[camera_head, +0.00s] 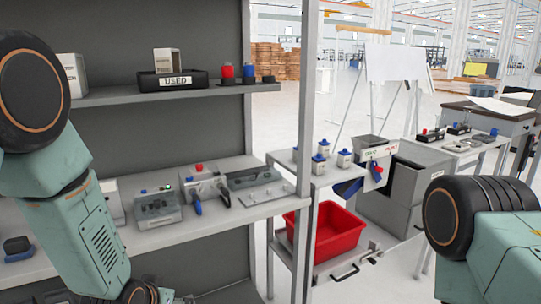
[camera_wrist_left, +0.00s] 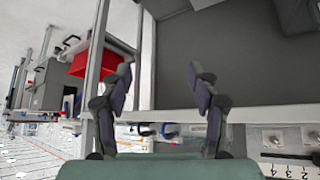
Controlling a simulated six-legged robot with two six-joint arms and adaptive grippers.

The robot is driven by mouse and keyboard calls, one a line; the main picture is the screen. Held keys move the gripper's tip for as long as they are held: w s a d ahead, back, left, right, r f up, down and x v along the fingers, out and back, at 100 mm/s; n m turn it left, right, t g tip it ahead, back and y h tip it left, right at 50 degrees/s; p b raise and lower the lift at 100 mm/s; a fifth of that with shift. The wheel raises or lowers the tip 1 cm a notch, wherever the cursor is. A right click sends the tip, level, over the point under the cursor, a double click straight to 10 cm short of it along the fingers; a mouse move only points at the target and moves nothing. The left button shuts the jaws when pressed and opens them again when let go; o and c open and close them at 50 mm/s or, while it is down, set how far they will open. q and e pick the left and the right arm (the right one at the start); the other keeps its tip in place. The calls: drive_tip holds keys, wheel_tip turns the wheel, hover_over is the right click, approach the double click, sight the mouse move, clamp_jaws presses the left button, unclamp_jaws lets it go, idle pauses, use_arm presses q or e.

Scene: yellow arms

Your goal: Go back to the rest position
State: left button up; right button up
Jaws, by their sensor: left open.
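My left gripper (camera_wrist_left: 160,82) is open in the left wrist view, with two dark fingers spread apart and nothing between them. Beyond the fingers is a grey shelf panel (camera_wrist_left: 240,60) with a pale edge. In the head view my left arm (camera_head: 85,225) comes in from the left and hangs down in front of the shelf unit; its gripper is not visible there. My right arm (camera_head: 485,225) shows at the right edge, and its gripper is out of view.
The shelf unit has an upper shelf (camera_head: 225,90) with a dark bin marked USED (camera_head: 180,80), and a lower shelf (camera_head: 215,227) with several devices. A grey post (camera_head: 306,100) stands at its right. A red bin (camera_head: 335,232) sits on a cart beyond.

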use_arm(q)
drive_tip(key=s+f+g, duration=0.2)
drive_tip(key=s+f, duration=0.3)
drive_tip(key=s, duration=0.6)
drive_tip(key=s+f+g+b, duration=0.1)
drive_tip(key=s+f+g, duration=0.2)
drive_tip(key=s+f, duration=0.3)
drive_tip(key=s+a+f+n+g, duration=0.1)
drive_tip(key=s+f, duration=0.4)
drive_tip(key=s, duration=1.2)
drive_tip(key=shift+f+g+y+b, duration=0.3)
drive_tip(key=shift+g, duration=0.6)
